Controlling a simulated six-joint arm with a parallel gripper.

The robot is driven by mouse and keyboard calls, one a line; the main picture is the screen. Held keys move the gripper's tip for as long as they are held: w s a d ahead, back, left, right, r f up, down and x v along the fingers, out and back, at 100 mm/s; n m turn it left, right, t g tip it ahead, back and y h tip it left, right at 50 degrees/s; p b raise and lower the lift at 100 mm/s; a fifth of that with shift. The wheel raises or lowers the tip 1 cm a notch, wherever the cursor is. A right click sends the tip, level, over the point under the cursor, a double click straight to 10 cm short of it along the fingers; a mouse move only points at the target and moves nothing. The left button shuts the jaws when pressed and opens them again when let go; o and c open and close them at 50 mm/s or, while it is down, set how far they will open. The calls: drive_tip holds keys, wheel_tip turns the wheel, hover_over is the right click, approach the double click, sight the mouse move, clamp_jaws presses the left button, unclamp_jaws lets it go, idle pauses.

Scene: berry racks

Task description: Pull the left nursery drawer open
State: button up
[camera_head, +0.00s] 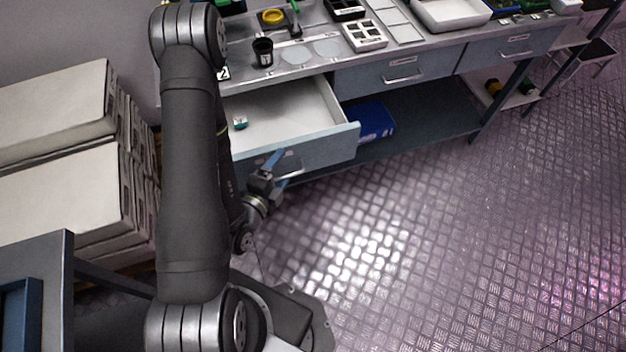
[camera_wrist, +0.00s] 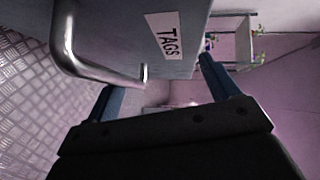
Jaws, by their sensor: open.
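The left drawer (camera_head: 300,158) of the bench stands pulled out, its white inside showing and a small teal-and-white object (camera_head: 240,122) lying in it. In the wrist view its grey front (camera_wrist: 190,25) carries a label reading TAGS and a metal bar handle (camera_wrist: 95,70). My gripper (camera_head: 283,168) is low at the outer face of this front, its two blue fingers apart. In the wrist view the gripper (camera_wrist: 165,85) has the handle's near end showing between and just beyond the fingertips. I cannot tell whether a finger touches the handle.
Two closed drawers, the middle one (camera_head: 400,77) and the right one (camera_head: 512,48), are along the bench. A blue box (camera_head: 373,122) sits on the lower shelf. White boxes (camera_head: 65,195) are stacked at left. The metal floor (camera_head: 430,230) before the bench is clear.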

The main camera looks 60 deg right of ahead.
drive_tip(key=o, duration=0.4)
drive_tip(key=s+r, duration=0.1)
drive_tip(key=s, duration=0.1)
drive_tip(key=s+a+r, duration=0.1)
drive_tip(key=s+r, duration=0.1)
drive_tip(key=s, duration=0.1)
drive_tip(key=s+r, duration=0.2)
drive_tip(key=s, duration=0.1)
drive_tip(key=shift+s+a+r, duration=0.2)
drive_tip(key=shift+s, duration=0.05)
drive_tip(key=shift+s+a+r, duration=0.15)
drive_tip(key=shift+s+r, duration=0.05)
drive_tip(key=shift+s, duration=0.15)
drive_tip(key=c, duration=1.2)
drive_tip(key=shift+s+r, duration=0.15)
drive_tip(key=shift+s, duration=0.1)
drive_tip(key=shift+c, duration=0.6)
drive_tip(key=shift+s+a+r, duration=0.35)
drive_tip(key=shift+s+r, duration=0.1)
drive_tip(key=shift+s, duration=0.3)
drive_tip(key=shift+o, duration=0.2)
